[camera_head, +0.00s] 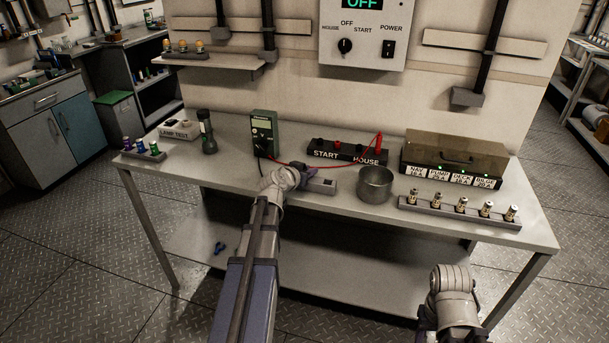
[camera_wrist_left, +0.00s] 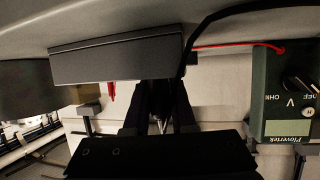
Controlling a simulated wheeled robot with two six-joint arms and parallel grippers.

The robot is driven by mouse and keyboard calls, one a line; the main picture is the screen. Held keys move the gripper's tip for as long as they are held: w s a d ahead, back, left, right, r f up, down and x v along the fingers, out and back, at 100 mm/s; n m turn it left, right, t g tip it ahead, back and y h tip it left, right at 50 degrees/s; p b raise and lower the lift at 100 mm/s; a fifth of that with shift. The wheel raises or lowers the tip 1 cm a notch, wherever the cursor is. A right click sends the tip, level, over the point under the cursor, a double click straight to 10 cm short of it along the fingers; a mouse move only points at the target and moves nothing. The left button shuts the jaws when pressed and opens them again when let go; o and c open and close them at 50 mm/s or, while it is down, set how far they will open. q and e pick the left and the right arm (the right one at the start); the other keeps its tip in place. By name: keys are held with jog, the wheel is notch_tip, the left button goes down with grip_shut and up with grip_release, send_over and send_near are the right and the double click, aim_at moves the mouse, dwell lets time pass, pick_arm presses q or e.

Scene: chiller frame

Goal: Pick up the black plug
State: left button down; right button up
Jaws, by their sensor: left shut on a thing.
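The black plug is mostly hidden; its black lead (camera_wrist_left: 190,45) runs down to between my left gripper's fingers in the left wrist view. My left gripper (camera_head: 322,186) is low over the bench in the head view, in front of the START/HOUSE block. Its dark fingers (camera_wrist_left: 160,105) are shut on the plug in the left wrist view. The green multimeter (camera_head: 264,132) stands behind and left of the gripper, and also shows in the left wrist view (camera_wrist_left: 285,90). The dark START/HOUSE block (camera_head: 345,151) has a red plug (camera_head: 378,142) at its right end.
A metal cup (camera_head: 375,185) stands just right of my left gripper. A fuse rail (camera_head: 460,211) and a lidded breaker box (camera_head: 453,159) are farther right. A torch (camera_head: 207,132) stands left. A red lead (camera_head: 310,167) lies across the bench (camera_head: 205,175).

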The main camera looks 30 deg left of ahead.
pick_arm(q)
jog(key=shift+r, duration=0.15)
dwell(0.4)
notch_tip(320, 180, up, 10)
jog(key=p, duration=1)
